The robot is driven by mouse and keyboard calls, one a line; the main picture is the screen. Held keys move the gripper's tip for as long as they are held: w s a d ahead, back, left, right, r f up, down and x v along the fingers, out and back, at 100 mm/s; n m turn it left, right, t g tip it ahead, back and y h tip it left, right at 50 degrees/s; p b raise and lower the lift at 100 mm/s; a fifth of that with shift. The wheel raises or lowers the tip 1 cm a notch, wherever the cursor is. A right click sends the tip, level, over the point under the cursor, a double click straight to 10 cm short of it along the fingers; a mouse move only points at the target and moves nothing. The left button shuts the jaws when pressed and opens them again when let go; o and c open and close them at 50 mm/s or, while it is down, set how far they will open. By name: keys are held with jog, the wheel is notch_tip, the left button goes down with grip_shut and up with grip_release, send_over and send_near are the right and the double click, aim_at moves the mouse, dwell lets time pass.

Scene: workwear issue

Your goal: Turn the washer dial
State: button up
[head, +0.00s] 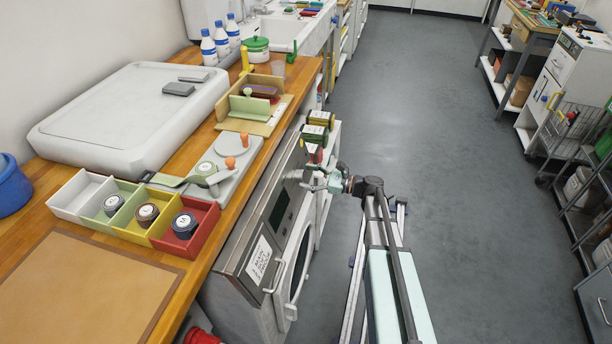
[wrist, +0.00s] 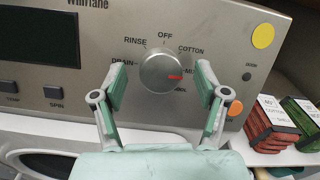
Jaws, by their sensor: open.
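The washer (head: 262,233) stands under the wooden counter, with its front panel facing my arm. In the wrist view its round silver dial (wrist: 158,68) sits on the grey panel (wrist: 110,30), with labels around it including RINSE, OFF, COTTON and DRAIN. The dial's red mark points right and slightly down, below the partly covered MIX label. My gripper (wrist: 161,85) is open, with one finger on each side of the dial in the picture. I cannot tell whether the fingers touch it. In the head view my gripper (head: 314,181) is at the washer's panel; the dial is not clear there.
On the panel are a dark display (wrist: 38,38), a yellow disc (wrist: 263,36) and an orange disc (wrist: 235,108). Coloured bins (head: 133,213) with rolls line the counter. The grey floor (head: 440,130) is clear.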

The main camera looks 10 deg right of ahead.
jog(key=shift+w+a, duration=0.2)
jog(key=shift+a, duration=0.25)
jog(key=c, duration=1.2)
jog(key=shift+o, duration=0.2)
